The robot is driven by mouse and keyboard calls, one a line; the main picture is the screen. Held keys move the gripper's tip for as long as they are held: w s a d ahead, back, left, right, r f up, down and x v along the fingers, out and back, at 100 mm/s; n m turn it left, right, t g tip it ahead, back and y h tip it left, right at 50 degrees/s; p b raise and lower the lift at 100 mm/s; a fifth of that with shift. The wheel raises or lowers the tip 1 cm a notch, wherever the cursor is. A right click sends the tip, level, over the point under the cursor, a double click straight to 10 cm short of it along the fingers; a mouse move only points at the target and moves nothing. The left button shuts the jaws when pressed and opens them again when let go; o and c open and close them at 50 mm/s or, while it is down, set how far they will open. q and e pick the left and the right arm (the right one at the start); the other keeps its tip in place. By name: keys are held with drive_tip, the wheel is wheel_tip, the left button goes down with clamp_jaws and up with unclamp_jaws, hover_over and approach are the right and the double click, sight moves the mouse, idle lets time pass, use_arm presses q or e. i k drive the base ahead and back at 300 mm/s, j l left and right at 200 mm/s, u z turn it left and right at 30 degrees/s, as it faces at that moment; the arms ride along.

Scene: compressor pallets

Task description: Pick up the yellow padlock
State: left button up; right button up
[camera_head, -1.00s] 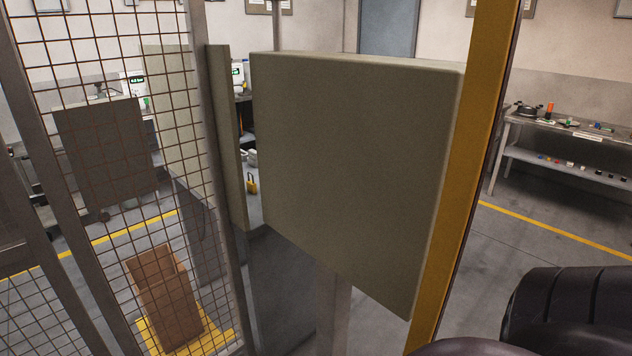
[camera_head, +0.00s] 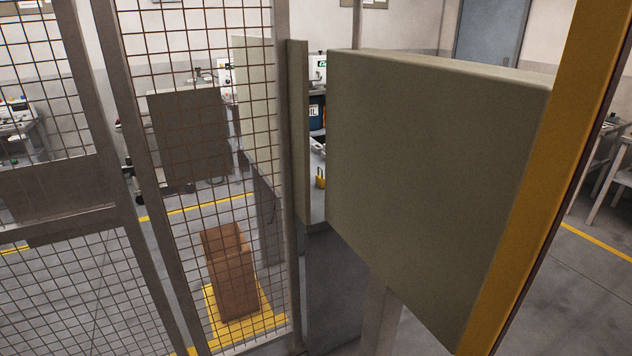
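The yellow padlock (camera_head: 320,178) is small and far off, seen through the narrow gap between a beige panel edge and a large beige cabinet. It appears to stand on a grey surface, its shackle upward. The cabinet hides much of the area to its right. Neither of my grippers shows in the view.
A large beige cabinet (camera_head: 430,180) stands close in front, beside a yellow post (camera_head: 545,180). A wire mesh fence (camera_head: 190,60) with grey posts fills the left. Behind it, a brown box (camera_head: 230,272) rests on a yellow base (camera_head: 268,318). Open floor shows at right.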

sight(319, 179)
drive_tip(key=k, duration=0.45)
drive_tip(key=z, duration=0.35)
drive_tip(key=k+l+z, duration=0.1)
drive_tip(key=z, duration=0.25)
drive_tip(key=k+z, duration=0.1)
drive_tip(key=z, duration=0.3)
drive_tip(key=i+l+z, duration=0.1)
drive_tip(key=z, duration=1.25)
drive_tip(key=i+j+z, duration=0.15)
drive_tip(key=i, duration=1)
drive_tip(key=i+u, duration=0.35)
drive_tip(key=i, duration=0.2)
drive_tip(key=i+l+u, duration=0.15)
drive_tip(key=i+u, duration=0.2)
drive_tip(key=i, duration=0.2)
drive_tip(key=i+j+u, duration=0.1)
drive_tip(key=i+u, duration=0.45)
drive_tip(key=u, duration=0.2)
drive_tip(key=i+u, duration=0.35)
drive_tip(key=i+j+u, duration=0.1)
drive_tip(key=i+u, duration=0.25)
drive_tip(key=i, duration=0.15)
drive_tip(key=i+u, duration=0.4)
drive_tip(key=i+l, duration=0.05)
drive_tip(key=i, duration=0.05)
